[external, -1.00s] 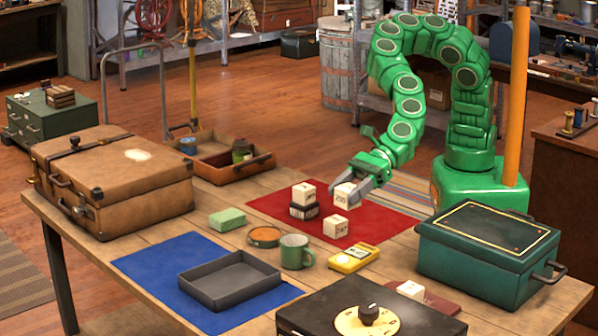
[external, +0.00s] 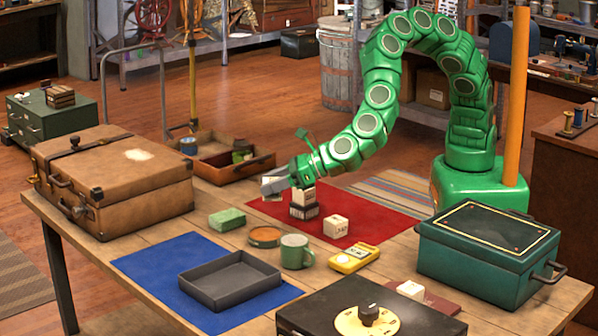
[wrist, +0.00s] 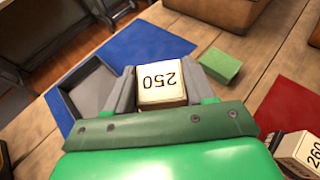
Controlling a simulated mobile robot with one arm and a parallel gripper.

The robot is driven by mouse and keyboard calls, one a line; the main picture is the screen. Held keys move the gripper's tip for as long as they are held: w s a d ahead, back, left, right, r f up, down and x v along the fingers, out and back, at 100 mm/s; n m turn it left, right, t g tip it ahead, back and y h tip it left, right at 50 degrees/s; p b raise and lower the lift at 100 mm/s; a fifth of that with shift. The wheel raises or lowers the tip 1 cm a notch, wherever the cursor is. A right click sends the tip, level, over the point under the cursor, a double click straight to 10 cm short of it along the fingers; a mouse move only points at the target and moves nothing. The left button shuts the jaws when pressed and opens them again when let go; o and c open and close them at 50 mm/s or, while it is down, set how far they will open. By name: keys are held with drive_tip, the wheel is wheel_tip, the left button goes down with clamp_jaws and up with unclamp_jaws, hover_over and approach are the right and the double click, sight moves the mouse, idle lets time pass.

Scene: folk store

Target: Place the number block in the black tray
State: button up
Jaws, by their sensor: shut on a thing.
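In the external view the block is mostly hidden by the gripper, which is in the air near the left edge of the red mat. The black tray (external: 229,291) lies empty on the blue mat (external: 160,262) at the front left. The tray also shows in the wrist view (wrist: 90,86), left of the fingers and partly hidden by them.
One block (external: 303,194) sits on a dark stand on the red mat (external: 375,215); another block (external: 336,226) lies nearby. A green box (external: 227,219), a round tin (external: 265,237), a green mug (external: 296,252) and a yellow meter (external: 353,257) lie between the mats. A brown suitcase (external: 115,185) stands left.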

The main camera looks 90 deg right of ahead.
sight(266, 182)
drive_tip(key=shift+w+d+r+m+h, duration=0.1)
drive_tip(key=shift+w+r+m+h, duration=0.5)
drive_tip(key=shift+w+r+h, duration=0.15)
drive_tip(key=shift+a+r+m+h, duration=0.25)
drive_tip(key=shift+r+m+h, duration=0.25)
drive_tip(key=shift+r+h, duration=0.1)
drive_tip(key=shift+a+r+m+h, duration=0.25)
drive_tip(key=shift+r+m, duration=0.05)
drive_tip(key=s+a+m+g+h, duration=0.1)
drive_tip(key=s+a+m+h, duration=0.15)
drive_tip(key=s+a, duration=0.65)
drive_tip(key=shift+w+a+f, duration=1.75)
drive_tip(key=shift+w+f, duration=0.3)
drive_tip(key=shift+f, duration=0.15)
drive_tip(key=shift+w+a+f, duration=1.75)
drive_tip(key=shift+w+f, duration=0.3)
drive_tip(key=shift+f, duration=0.2)
drive_tip(key=shift+w+a+f, duration=1.75)
drive_tip(key=shift+w+f, duration=0.3)
drive_tip(key=shift+f, duration=0.15)
